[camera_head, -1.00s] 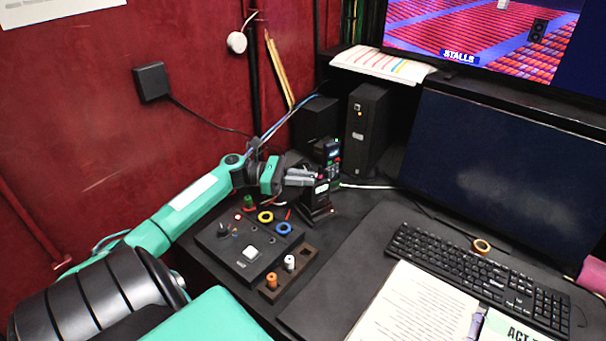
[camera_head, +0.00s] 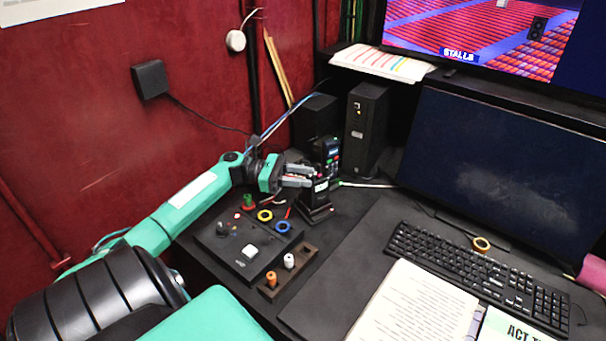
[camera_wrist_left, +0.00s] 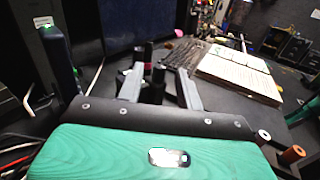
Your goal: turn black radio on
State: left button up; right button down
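A black radio (camera_head: 320,189) appears to stand upright in a black base near the wall end of the desk, partly hidden by my left gripper. My left gripper (camera_head: 311,176) is at the top of it in the head view. In the left wrist view the two grey fingers (camera_wrist_left: 158,78) are apart. Dark upright knob-like parts (camera_wrist_left: 153,88), probably the radio's top, stand between them, with gaps showing at the sides. I cannot tell whether a finger touches. My right gripper is in neither view.
A handheld device with a screen (camera_head: 332,150) stands just behind. A control panel (camera_head: 238,247), tape rings and a peg block (camera_head: 289,272) lie in front. A keyboard (camera_head: 480,272) and open book (camera_head: 415,305) are to the right.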

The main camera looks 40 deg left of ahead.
pick_arm(q)
jog(key=b+v, duration=0.2)
jog(key=v, duration=0.5)
jog(key=shift+a, duration=0.1)
jog(key=shift+r, duration=0.1)
